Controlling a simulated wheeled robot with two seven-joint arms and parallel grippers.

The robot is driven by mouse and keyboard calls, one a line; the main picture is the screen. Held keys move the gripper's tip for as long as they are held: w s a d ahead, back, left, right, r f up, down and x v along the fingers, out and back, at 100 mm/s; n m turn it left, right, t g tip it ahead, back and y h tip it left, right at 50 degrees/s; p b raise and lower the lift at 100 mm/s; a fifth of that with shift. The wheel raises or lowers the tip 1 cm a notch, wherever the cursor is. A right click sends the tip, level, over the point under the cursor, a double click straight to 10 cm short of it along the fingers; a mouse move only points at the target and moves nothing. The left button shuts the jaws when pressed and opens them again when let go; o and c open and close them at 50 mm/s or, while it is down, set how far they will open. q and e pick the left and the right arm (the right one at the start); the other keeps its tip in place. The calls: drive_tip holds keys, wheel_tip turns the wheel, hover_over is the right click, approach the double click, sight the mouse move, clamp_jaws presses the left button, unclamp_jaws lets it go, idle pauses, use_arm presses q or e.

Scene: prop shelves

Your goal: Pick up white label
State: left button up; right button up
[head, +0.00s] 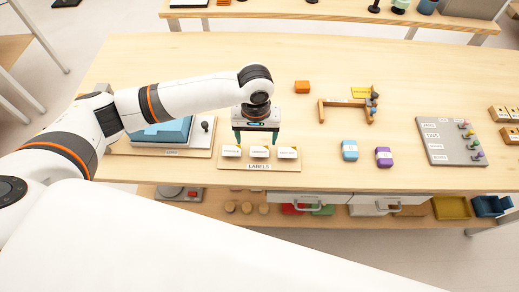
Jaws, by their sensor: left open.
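Three white labels stand in a row on a wooden board marked "LABELS" (230,165): a left label (231,151), a middle label (259,152) and a right label (287,153). My left gripper (256,143) points down just above and behind the row, centred near the middle label. Its two dark green fingers are spread apart, with nothing seen between them. The fingertips are close to the labels; whether they touch any cannot be told. My right gripper is not in view.
A blue block and a small dark-knobbed post (206,126) stand left of the labels. A grey peg board (450,141) is farther right.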

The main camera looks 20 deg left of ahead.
sight(259, 153)
use_arm(q)
drive_tip(key=f, duration=0.3)
drive_tip(key=d+f+p, duration=0.1)
drive_tip(key=f, duration=0.1)
drive_tip(key=shift+a+f, duration=0.1)
drive_tip(key=shift+f, duration=0.2)
drive_tip(key=shift+f+p, duration=0.25)
drive_tip(key=shift+p, duration=0.1)
idle(0.5)
drive_tip(key=shift+c, duration=0.6)
drive_tip(key=c, duration=0.9)
drive_tip(key=shift+c, duration=0.2)
